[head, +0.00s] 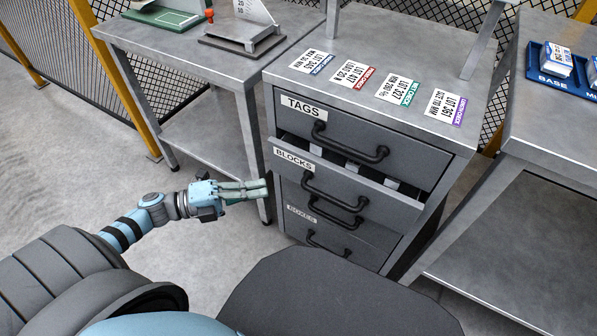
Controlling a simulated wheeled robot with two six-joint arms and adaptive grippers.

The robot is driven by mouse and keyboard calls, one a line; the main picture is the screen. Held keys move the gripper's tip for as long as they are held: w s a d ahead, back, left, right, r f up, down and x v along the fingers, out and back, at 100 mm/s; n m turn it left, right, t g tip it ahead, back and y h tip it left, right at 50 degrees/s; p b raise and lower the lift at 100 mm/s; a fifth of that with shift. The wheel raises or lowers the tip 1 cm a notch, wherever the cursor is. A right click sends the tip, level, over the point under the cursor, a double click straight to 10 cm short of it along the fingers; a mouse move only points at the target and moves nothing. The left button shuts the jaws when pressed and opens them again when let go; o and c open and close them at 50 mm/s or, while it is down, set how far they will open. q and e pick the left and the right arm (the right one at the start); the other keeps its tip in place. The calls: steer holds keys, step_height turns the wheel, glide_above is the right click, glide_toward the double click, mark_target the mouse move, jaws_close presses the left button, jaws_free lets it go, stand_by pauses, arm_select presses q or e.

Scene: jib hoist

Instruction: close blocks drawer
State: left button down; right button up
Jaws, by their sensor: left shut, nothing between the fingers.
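The blocks drawer (375,196), labelled BLOCKS, is the second one down in the grey cabinet. It stands partly pulled out, and a gap above its front shows pale things inside. Its dark bar handle (335,190) is on the front. My left gripper (268,188) is shut and empty, to the left of the drawer's front edge. I cannot tell from this view whether it touches the cabinet. My right gripper is not in view.
The tags drawer (400,150) above looks shut. The boxes drawer (365,232) is below. Several printed tags (355,74) lie on the cabinet top. A workbench (150,42) stands left, and a table (570,125) with a blue tray (533,72) stands right.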

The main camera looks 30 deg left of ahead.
arm_select(q)
steer(key=b, duration=0.1)
glide_toward(322, 168)
steer(key=s+d, duration=0.1)
steer(key=d, duration=0.2)
steer(key=w+b, duration=0.2)
steer(key=w, duration=0.2)
steer(key=shift+w+d, duration=0.1)
steer(key=shift+d, duration=0.05)
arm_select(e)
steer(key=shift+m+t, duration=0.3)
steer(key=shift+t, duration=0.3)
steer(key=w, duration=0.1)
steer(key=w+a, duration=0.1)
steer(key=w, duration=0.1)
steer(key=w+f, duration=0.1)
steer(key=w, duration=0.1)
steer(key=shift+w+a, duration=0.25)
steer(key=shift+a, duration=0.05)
